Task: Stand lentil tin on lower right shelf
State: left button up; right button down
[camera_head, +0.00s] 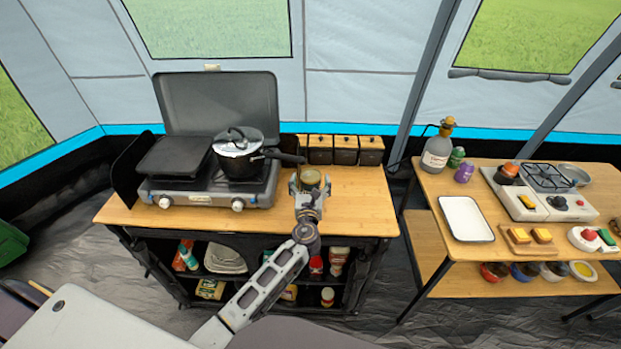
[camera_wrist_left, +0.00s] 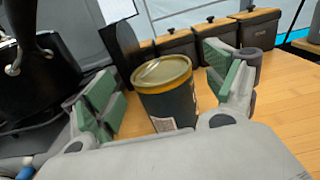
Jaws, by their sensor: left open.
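The lentil tin (camera_wrist_left: 169,95), dark with a yellow band and a metal lid, stands upright on the wooden counter top. In the head view its lid (camera_head: 310,178) shows between the fingers of my left gripper (camera_head: 309,183). In the left wrist view my left gripper (camera_wrist_left: 168,95) is open, with one green-padded finger on each side of the tin. The lower right shelf (camera_head: 312,305) under the counter is partly hidden by my left arm. My right gripper is not in view.
A camp stove (camera_head: 205,190) with a pressure cooker (camera_head: 238,150) stands left of the tin. Several wooden-lidded canisters (camera_head: 345,150) line the counter's back edge. Bottles and a jar (camera_head: 327,296) occupy the right shelves. Bare counter (camera_head: 360,205) lies right of the tin.

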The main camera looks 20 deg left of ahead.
pick_arm(q)
jog(key=v, duration=0.8)
jog(key=shift+s+b, duration=0.35)
jog(key=shift+b, duration=0.05)
jog(key=shift+d+r, duration=0.1)
